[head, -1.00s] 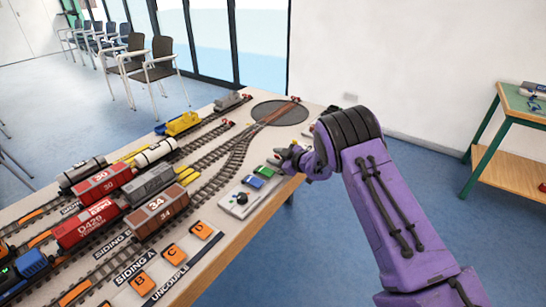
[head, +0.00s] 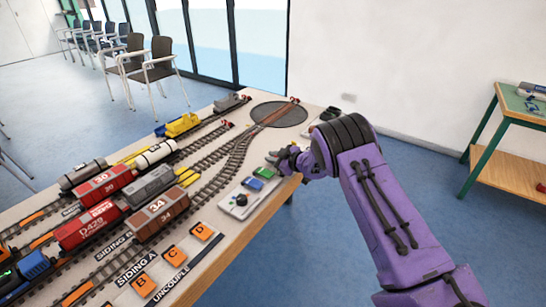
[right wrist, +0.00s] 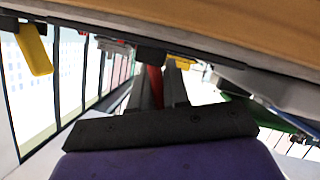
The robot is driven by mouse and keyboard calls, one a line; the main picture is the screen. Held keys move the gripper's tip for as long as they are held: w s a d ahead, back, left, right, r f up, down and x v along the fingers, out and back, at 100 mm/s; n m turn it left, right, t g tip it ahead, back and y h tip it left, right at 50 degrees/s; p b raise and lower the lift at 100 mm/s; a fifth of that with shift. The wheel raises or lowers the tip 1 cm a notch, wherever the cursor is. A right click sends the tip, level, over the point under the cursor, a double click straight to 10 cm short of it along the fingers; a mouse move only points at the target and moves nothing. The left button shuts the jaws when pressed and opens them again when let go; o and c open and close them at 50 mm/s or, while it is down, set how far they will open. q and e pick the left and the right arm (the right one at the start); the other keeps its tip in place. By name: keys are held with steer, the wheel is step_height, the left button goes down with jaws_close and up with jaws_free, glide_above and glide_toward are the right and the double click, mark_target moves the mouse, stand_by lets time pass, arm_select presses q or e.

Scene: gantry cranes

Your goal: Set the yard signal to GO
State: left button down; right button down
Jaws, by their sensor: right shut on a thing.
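No GO marking is readable, and I cannot tell which way the signal is set. A pale control box (head: 233,208) with a dark knob (head: 241,199) sits nearer me. My left gripper is out of view.
The table carries tracks with wagons, including a brown wagon (head: 160,212), and a dark turntable (head: 279,115) at the far end. Orange lettered uncouple plates (head: 172,257) line the near edge. A green-framed side table (head: 508,150) stands right, with clear floor between.

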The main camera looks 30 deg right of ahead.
steer(key=shift+w+d+r+m+y+p, duration=0.15)
steer(key=shift+m+y+p, duration=0.1)
steer(key=shift+m+p, duration=0.2)
steer(key=shift+s+d+r+m+y+p, duration=0.15)
steer(key=shift+m+y+p, duration=0.15)
steer(key=shift+p, duration=0.25)
steer(key=shift+w+d+f+m+g+y, duration=0.15)
steer(key=shift+d+m+g+y, duration=0.1)
steer(key=shift+m+g, duration=0.25)
steer(key=shift+w+d+f+m+y, duration=0.1)
steer(key=shift+m+y, duration=0.25)
steer(key=shift+m, duration=0.15)
steer(key=shift+w+d+f+m+y, duration=0.1)
steer(key=shift+m+y, duration=0.25)
steer(key=shift+m, duration=0.1)
steer(key=shift+w+d+m+g+y+b, duration=0.1)
steer(key=shift+d+m+g+y+b, duration=0.15)
steer(key=shift+m+b, duration=0.35)
steer(key=shift+d+m+g+y+b, duration=0.1)
steer(key=shift+m+y+b, duration=0.3)
steer(key=shift+b, duration=0.25)
steer(key=shift+m+y, duration=0.25)
steer(key=shift+m, duration=0.05)
steer(key=shift+r, duration=0.1)
steer(key=c, duration=1.2)
jaws_free()
steer(key=shift+d, duration=0.1)
